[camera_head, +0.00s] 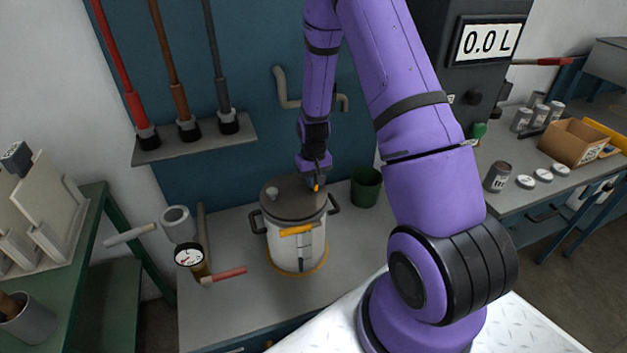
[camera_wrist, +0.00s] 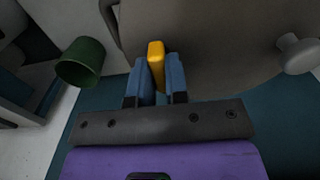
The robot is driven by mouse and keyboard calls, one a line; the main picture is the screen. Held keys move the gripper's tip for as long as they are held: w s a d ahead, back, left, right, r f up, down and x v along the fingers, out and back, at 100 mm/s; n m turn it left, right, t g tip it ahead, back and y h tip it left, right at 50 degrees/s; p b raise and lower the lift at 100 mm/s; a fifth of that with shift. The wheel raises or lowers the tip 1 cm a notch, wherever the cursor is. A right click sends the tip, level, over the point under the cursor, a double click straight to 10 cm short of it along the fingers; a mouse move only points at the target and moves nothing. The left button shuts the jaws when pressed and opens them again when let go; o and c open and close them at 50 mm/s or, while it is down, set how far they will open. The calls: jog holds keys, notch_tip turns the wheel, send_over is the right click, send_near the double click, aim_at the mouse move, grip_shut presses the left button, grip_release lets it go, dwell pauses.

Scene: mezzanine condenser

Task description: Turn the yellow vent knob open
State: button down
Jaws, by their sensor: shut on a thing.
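The yellow vent knob (camera_wrist: 156,62) stands on the grey-brown lid (camera_head: 283,207) of a white lidded pot (camera_head: 283,248). My gripper (camera_wrist: 160,78) is shut on the yellow knob, with one blue finger on each side of it in the wrist view. In the head view my gripper (camera_head: 316,186) comes down from above onto the right part of the lid. There only a small bit of yellow shows between the fingers. The pot has dark side handles and an orange part on its front.
A dark green cup (camera_head: 366,188) stands just right of the pot. A round gauge (camera_head: 188,255) and a red-handled lever (camera_head: 228,273) are at its left. A pale knob (camera_head: 271,192) sits on the lid. A display (camera_head: 488,41) reads 0.0 L.

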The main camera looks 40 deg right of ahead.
jog(key=c, duration=1.1)
grip_release()
notch_tip(320, 180, up, 11)
jog(key=shift+f, duration=0.1)
